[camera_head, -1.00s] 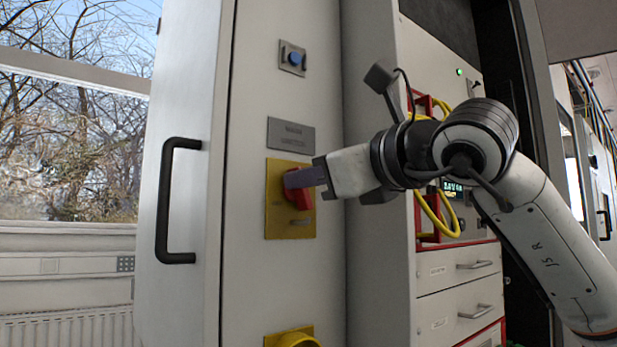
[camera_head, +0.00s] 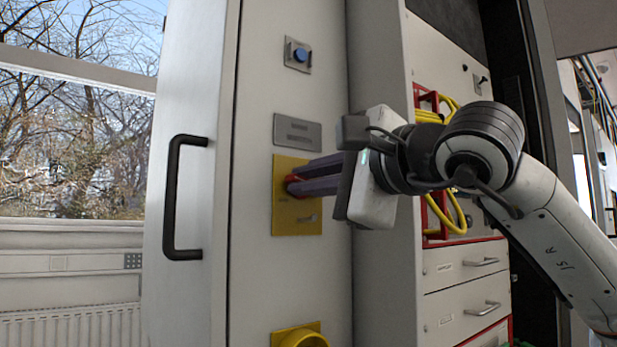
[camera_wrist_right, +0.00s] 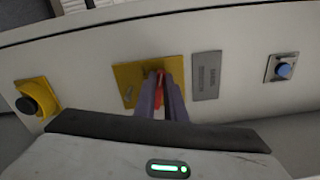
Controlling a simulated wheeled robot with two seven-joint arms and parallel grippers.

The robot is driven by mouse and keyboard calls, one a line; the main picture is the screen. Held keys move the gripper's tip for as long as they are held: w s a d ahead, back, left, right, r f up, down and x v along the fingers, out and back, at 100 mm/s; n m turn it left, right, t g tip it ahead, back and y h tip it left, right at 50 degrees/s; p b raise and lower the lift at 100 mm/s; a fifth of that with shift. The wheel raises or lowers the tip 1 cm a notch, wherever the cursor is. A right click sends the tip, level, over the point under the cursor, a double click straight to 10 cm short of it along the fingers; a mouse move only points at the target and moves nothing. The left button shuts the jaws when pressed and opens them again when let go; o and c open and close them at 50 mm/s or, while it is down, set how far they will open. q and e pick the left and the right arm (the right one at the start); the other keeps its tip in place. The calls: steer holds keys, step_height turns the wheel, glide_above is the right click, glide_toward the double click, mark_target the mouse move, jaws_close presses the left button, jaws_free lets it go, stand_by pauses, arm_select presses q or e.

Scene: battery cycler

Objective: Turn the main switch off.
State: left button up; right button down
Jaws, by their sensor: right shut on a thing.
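The main switch is a red rotary handle (camera_head: 291,184) on a yellow plate (camera_head: 297,217) on the cabinet's narrow front panel, below a grey label plate. My right gripper (camera_head: 293,182) is shut on the red handle with its purple fingers, reaching in from the right. In the right wrist view the red handle (camera_wrist_right: 160,82) shows between the two fingers (camera_wrist_right: 161,92), in front of the yellow plate (camera_wrist_right: 128,80). The fingers hide much of the handle, so its exact angle is hard to tell. My left gripper is not in view.
A blue button (camera_head: 299,54) sits above the grey label plate (camera_head: 297,132). A yellow-ringed fitting (camera_head: 300,338) is below the switch. A black door handle (camera_head: 172,200) stands out at left. Yellow cables (camera_head: 446,215) hang near my right arm.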

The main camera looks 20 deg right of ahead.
steer(key=n, duration=0.3)
steer(key=shift+a+f, duration=0.1)
steer(key=shift+f, duration=0.1)
stand_by(0.6)
steer(key=c, duration=1.8)
jaws_free()
steer(key=shift+s, duration=0.1)
steer(key=b+v, duration=0.1)
steer(key=v, duration=0.9)
steer(key=shift+s, duration=0.1)
